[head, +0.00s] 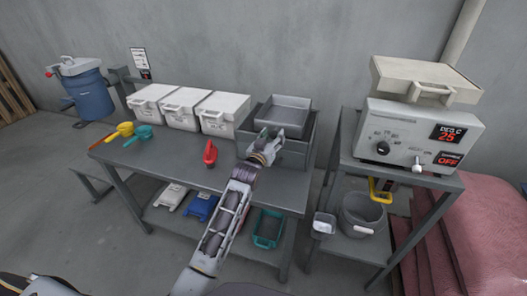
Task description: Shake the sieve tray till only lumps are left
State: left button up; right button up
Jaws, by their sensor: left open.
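A grey metal sieve tray (287,111) sits tilted on top of a larger dark grey bin (297,151) at the right end of the workbench. Its inside looks empty from here, but fine contents are too small to tell. My left gripper (266,149) is open, in front of the bin and just below the tray's near side. I cannot tell whether it touches either one. It hides part of the bin's front. My right gripper is not in view.
On the bench (175,157) stand three white lidded boxes (184,108), a red-handled tool (210,153), and yellow (125,129) and teal scoops (144,132). A control unit (415,135) stands on the right-hand stand. The bench's front middle is clear.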

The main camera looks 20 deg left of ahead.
pick_arm(q)
jog(key=s+a, duration=0.1)
jog(key=s, duration=1)
jog(key=shift+a, duration=0.15)
jog(key=shift+s, duration=0.1)
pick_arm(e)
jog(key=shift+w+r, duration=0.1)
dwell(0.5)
